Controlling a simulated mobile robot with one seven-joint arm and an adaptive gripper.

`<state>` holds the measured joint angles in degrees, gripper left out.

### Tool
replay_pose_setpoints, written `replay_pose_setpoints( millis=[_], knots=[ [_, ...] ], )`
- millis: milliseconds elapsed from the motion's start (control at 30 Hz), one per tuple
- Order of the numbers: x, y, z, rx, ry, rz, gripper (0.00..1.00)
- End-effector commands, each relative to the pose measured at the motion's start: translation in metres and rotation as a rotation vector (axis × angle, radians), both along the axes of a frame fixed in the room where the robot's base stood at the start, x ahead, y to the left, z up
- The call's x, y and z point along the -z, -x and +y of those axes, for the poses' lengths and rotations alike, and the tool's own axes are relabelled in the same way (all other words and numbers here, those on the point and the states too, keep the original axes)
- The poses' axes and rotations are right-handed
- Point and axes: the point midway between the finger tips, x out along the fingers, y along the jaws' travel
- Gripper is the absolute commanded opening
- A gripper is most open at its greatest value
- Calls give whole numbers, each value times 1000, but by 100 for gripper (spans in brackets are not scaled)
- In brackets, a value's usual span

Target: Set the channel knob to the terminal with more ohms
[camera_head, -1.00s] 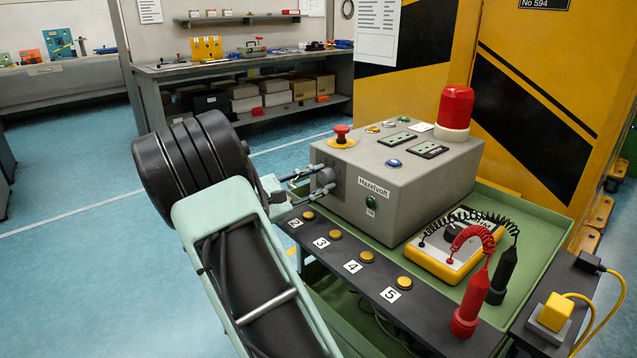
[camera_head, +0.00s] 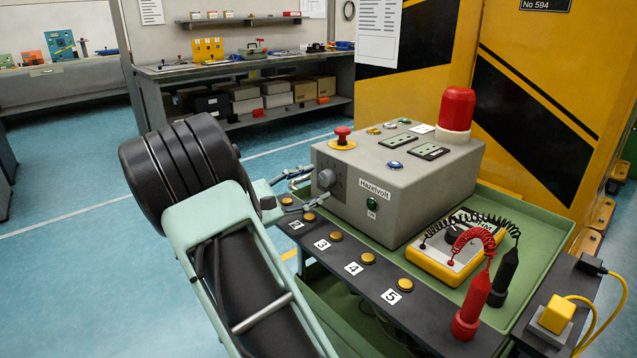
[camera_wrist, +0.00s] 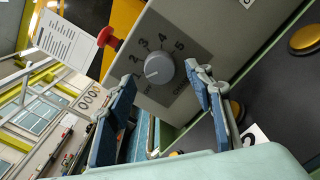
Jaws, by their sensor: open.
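The channel knob (camera_head: 327,178) is a grey dial on the left face of the grey Hazelvolt box (camera_head: 400,215). My gripper (camera_head: 296,190) is open and empty, just off the knob. In the wrist view its blue fingers (camera_wrist: 160,80) stand either side of the knob, apart from it. Yellow round terminals (camera_head: 335,235) labelled 2 to 5 line the dark front strip. A yellow meter (camera_head: 455,250) lies right; its reading is unclear.
Red (camera_head: 473,305) and black (camera_head: 504,278) probes stand upright by the meter on coiled leads. A red mushroom button (camera_head: 342,136) and a red beacon (camera_head: 456,108) top the box. A yellow plug (camera_head: 555,312) sits at the lower right.

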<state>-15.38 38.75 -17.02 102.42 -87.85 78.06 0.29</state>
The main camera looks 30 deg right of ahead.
Motion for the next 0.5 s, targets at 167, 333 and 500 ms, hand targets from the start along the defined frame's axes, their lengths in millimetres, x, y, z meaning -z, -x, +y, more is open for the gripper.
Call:
replay_pose_setpoints(
  millis=[167,333,500],
  knots=[
    [0,4,42,-6,-1,0,48],
    [0,9,73,-3,-1,1,48],
    [0,12,90,-2,-1,0,48]
  ],
)
